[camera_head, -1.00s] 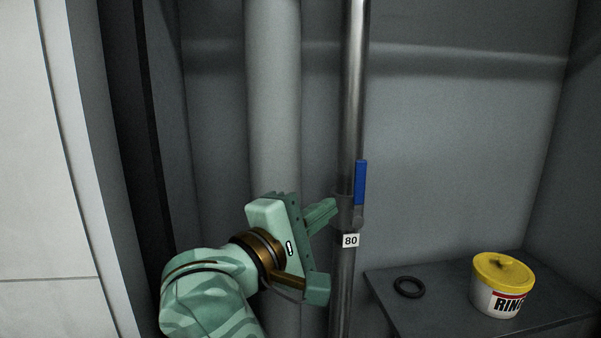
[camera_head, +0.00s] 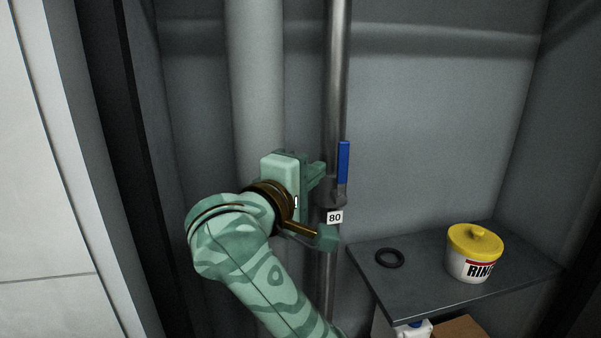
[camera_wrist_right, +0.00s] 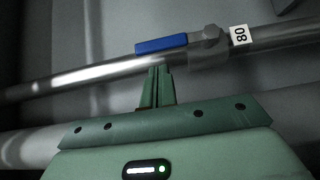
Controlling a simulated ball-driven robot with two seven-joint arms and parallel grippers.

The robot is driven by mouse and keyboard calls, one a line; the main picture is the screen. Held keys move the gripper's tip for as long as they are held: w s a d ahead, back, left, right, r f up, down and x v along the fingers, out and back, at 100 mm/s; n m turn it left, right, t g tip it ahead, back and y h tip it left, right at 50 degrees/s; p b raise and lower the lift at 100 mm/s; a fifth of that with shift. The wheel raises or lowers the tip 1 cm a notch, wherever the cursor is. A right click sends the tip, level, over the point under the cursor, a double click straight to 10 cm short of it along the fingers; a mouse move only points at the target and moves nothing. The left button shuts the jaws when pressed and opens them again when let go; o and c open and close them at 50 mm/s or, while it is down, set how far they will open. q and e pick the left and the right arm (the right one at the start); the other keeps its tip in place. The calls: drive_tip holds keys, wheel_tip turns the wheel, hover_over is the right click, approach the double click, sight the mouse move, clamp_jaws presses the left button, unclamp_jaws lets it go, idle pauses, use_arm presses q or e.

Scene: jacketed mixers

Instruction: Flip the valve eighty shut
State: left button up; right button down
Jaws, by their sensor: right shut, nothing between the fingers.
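The valve labelled 80 (camera_head: 334,217) sits on a vertical metal pipe (camera_head: 338,70). Its blue lever handle (camera_head: 343,163) points up, in line with the pipe. The handle (camera_wrist_right: 162,45) and the label (camera_wrist_right: 240,34) also show in the right wrist view. My right gripper (camera_head: 321,168) is to the left of the handle, its fingers reaching toward the pipe. In the right wrist view its fingers (camera_wrist_right: 160,72) are together and empty, their tips close to the handle; I cannot tell whether they touch it. My left gripper is out of view.
A thicker grey pipe (camera_head: 257,90) stands behind my right gripper. A dark shelf (camera_head: 430,282) at the right holds a black ring (camera_head: 390,258) and a yellow-lidded tub (camera_head: 474,254). A white container and a brown box show partly below it. Cabinet walls close in on both sides.

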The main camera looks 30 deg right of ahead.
sight(343, 163)
drive_tip(key=shift+p+x, duration=0.45)
drive_tip(key=shift+x, duration=1.5)
